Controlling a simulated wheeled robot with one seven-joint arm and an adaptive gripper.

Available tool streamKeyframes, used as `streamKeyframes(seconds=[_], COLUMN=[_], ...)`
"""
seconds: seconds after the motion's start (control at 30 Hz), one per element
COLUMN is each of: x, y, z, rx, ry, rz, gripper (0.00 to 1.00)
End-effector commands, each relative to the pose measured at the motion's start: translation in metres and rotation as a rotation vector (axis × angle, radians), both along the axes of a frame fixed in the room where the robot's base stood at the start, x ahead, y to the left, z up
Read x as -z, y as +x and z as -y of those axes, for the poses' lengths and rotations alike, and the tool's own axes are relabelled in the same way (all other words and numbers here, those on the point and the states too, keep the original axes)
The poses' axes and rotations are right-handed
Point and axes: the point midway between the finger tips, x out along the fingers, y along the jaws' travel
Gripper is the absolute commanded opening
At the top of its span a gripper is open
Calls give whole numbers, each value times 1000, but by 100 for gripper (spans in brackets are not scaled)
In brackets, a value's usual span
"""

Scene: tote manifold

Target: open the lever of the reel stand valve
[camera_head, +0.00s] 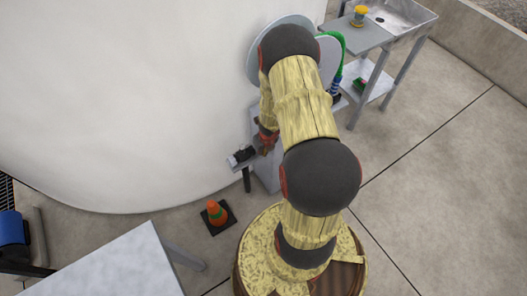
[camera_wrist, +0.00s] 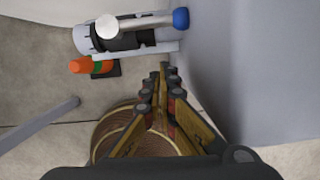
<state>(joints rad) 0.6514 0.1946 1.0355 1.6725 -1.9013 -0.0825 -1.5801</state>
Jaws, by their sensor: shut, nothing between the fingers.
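The reel stand valve (camera_head: 241,155) sticks out from the left side of the grey reel stand (camera_head: 268,170). In the wrist view the valve (camera_wrist: 118,40) is a grey and black body at the top. Its lever (camera_wrist: 150,20) is a pale bar running sideways from a round white hub to a blue tip. My gripper (camera_wrist: 164,72) is shut and empty, its fingertips just below the valve in the picture and apart from it. In the head view my gripper (camera_head: 266,143) is partly hidden by my arm, beside the stand.
An orange cone (camera_head: 217,212) stands on the floor near the valve. A grey table (camera_head: 110,262) is at lower left. The reel disc (camera_head: 262,62) and green hose (camera_head: 341,42) are partly behind my arm. A bench with a sink (camera_head: 400,14) is at upper right. The right floor is clear.

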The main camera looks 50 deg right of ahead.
Motion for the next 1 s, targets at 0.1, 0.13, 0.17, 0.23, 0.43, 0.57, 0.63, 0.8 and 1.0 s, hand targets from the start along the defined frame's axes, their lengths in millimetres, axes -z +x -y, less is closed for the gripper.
streamKeyframes(seconds=[0.1, 0.13, 0.17, 0.23, 0.43, 0.57, 0.63, 0.8, 1.0], x=[-2, -1, -1, 0, 2, 2, 2, 2, 0], y=[14, 16, 18, 22, 30, 32, 32, 32, 38], z=[5, 6, 6, 8, 10, 11, 11, 11, 14], rx=[-2, -2, -2, -1, 0, 0, 0, 0, -6], ry=[-3, -2, -2, -2, -2, -3, -3, -3, -2], rz=[3, 2, 2, 3, 3, 3, 3, 3, 2], gripper=[0, 0, 0, 0, 0, 0, 0, 0, 0])
